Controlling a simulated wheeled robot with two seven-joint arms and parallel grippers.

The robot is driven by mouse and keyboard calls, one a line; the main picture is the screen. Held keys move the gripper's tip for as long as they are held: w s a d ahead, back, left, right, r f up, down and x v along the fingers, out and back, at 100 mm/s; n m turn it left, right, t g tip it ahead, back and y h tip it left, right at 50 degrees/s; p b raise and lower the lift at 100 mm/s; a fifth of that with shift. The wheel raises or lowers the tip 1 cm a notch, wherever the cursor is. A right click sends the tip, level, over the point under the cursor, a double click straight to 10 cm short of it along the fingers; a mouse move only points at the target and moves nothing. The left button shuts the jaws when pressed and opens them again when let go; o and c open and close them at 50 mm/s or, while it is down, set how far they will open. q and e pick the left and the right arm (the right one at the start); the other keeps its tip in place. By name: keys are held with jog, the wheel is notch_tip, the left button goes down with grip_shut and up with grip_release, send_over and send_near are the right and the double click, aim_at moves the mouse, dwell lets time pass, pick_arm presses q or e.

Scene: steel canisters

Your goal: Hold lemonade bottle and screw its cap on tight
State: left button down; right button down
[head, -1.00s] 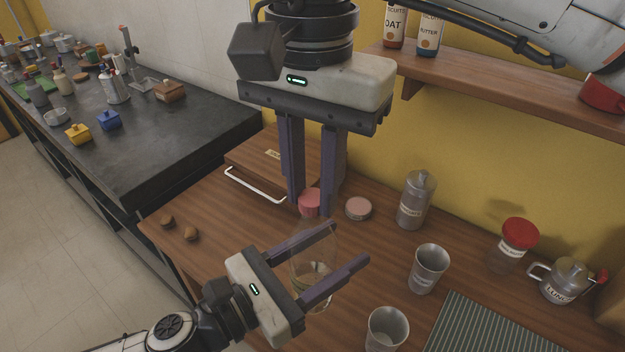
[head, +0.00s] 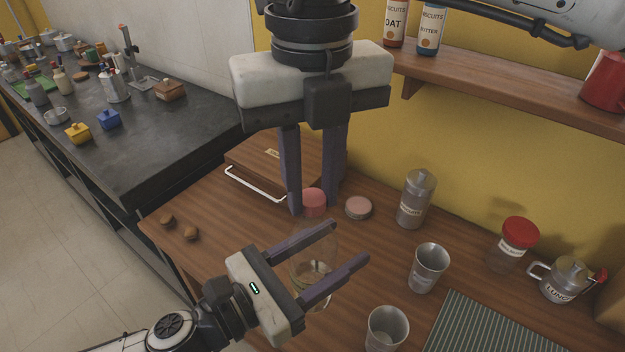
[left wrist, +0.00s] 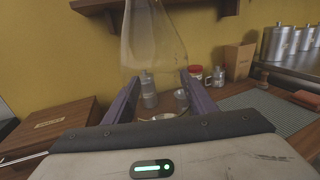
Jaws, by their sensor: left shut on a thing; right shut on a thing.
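The lemonade bottle (head: 312,271) is clear glass with a little liquid low inside. It stands upright between the fingers of my left gripper (head: 342,246), which is shut on it from the left. The bottle also shows in the left wrist view (left wrist: 153,45), between the fingers. The pink-red cap (head: 313,200) is at the top of the bottle, between the fingertips of my right gripper (head: 313,208), which points down and is shut on it. Whether the cap's thread is seated on the neck cannot be seen.
A pinkish round lid (head: 358,208) and a steel canister (head: 416,199) stand right of the cap. Steel cups (head: 428,268), a red-lidded jar (head: 513,244) and a striped mat (head: 490,325) are further right. A wooden box (head: 272,165) is behind, and a shelf (head: 500,90) is above.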

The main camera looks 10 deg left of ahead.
jog(key=m, duration=0.5)
jog(key=c, duration=1.5)
grip_release()
jog(key=shift+r, duration=0.1)
jog(key=shift+r, duration=2.15)
jog(key=shift+c, duration=0.2)
